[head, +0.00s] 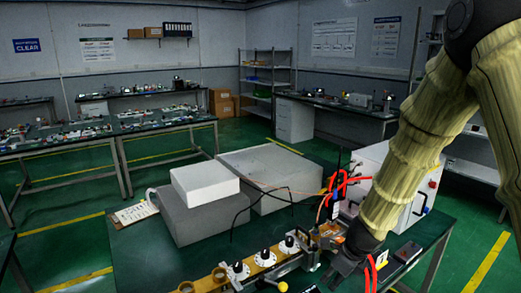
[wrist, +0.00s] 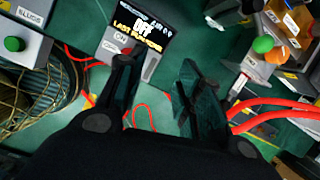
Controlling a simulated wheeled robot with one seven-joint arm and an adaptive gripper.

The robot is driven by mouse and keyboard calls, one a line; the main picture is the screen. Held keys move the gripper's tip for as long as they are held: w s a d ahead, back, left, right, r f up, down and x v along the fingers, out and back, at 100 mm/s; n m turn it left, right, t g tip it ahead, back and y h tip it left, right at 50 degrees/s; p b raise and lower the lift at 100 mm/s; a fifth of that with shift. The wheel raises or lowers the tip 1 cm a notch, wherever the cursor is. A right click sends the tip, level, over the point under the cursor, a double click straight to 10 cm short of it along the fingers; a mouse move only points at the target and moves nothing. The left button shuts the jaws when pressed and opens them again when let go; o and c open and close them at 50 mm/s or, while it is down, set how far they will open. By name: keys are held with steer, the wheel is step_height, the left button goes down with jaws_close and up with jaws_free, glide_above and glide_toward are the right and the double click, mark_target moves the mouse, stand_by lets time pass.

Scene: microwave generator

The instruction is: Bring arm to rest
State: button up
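My arm (head: 412,140), in a yellowish ribbed sleeve, comes down from the upper right in the head view and bends toward the table. My gripper (head: 345,270) is low over the front of the dark green table (head: 160,262), right of the row of white dials. In the wrist view my gripper (wrist: 158,68) has its two dark fingers apart, with nothing held between them. Past the fingertips is a small panel (wrist: 140,28) with lit text that includes "OFF". Whether the gripper touches anything is unclear.
Red cables (wrist: 265,115) run close to the right finger. A box with a green button (wrist: 14,44) is at the left. On the table stand a white box on a grey block (head: 205,183), a larger grey box (head: 268,170), a white-fronted cabinet (head: 385,185) and a dial assembly (head: 262,258).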

steer(key=s+d+f+n+g+h, duration=0.2)
steer(key=s+d+f+n, duration=0.2)
steer(key=s+f+n, duration=0.55)
steer(key=s+a+f+n, duration=0.1)
steer(key=s+f+n, duration=0.4)
steer(key=s, duration=0.4)
steer(key=s+a+f+n+g, duration=0.1)
steer(key=s+f+n, duration=0.5)
steer(key=s+f, duration=0.2)
steer(key=s+a+f+n, duration=0.1)
steer(key=s+f+n, duration=0.4)
steer(key=s, duration=0.7)
steer(key=shift+s+f+n, duration=0.2)
steer(key=shift+f+n, duration=0.15)
steer(key=shift+f, duration=0.6)
